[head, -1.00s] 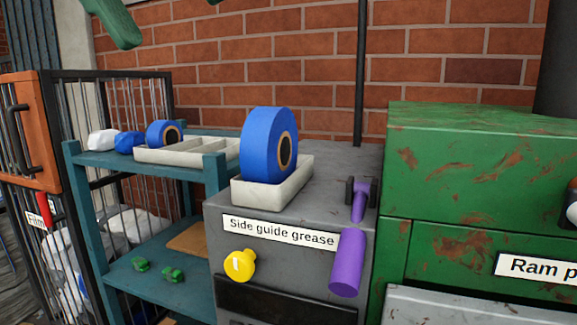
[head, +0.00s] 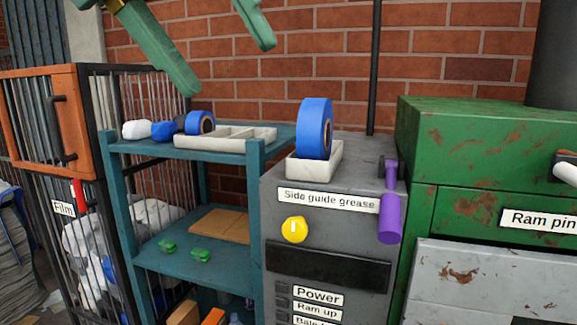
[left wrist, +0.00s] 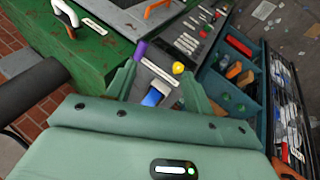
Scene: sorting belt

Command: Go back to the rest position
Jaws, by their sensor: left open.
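My left gripper (head: 228,68) hangs at the top of the head view, its two green fingers spread with nothing between them. It also shows open and empty in the left wrist view (left wrist: 160,68), above the grey control cabinet. My right gripper is not in view. In the head view, a large blue tape roll (head: 314,128) stands upright in a small white tray (head: 312,168) on the grey cabinet (head: 350,150). The blue roll also shows in the left wrist view (left wrist: 153,97), apart from the fingers.
A teal shelf (head: 255,190) left of the cabinet holds a divided white tray (head: 225,138), a smaller blue roll and wrapped lumps. A wire cage (head: 140,90) stands further left, a rusty green machine (head: 480,150) at the right. The cabinet has a yellow knob (head: 294,229) and purple lever (head: 390,218).

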